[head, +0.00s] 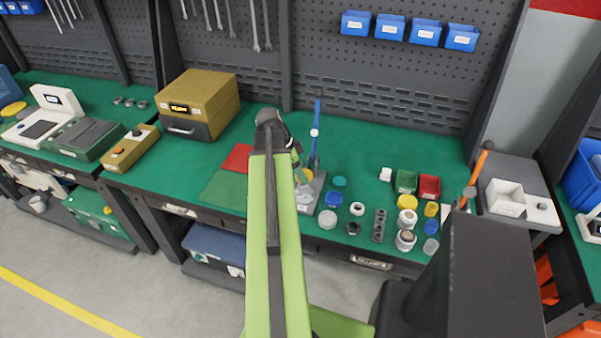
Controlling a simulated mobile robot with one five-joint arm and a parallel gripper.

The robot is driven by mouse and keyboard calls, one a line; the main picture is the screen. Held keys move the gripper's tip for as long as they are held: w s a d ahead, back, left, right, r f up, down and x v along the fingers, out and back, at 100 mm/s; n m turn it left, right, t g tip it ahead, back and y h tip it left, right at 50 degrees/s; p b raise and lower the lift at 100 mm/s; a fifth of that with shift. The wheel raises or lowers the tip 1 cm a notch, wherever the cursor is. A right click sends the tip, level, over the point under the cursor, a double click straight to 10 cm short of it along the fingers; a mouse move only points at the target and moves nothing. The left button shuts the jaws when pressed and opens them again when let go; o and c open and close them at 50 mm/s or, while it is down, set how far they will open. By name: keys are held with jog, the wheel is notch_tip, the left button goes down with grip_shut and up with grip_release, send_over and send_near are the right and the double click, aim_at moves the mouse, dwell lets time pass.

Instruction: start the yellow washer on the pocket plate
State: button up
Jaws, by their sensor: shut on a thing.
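My gripper (301,178) is at the end of my green arm, pointing down over the grey base (318,186) of the blue-columned stand. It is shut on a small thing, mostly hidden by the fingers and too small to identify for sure. I cannot tell whether it touches the base. No yellow washer can be told apart with certainty.
The blue column (317,135) rises close beside my gripper. Bench behind the bins is clear.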

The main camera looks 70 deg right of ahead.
jog(key=shift+f+b, duration=2.1)
jog(key=shift+f+b, duration=0.4)
jog(key=o, duration=1.1)
jog(key=shift+c, duration=0.2)
jog(key=shift+r, duration=0.15)
notch_tip(320, 180, up, 7)
jog(key=p, duration=0.7)
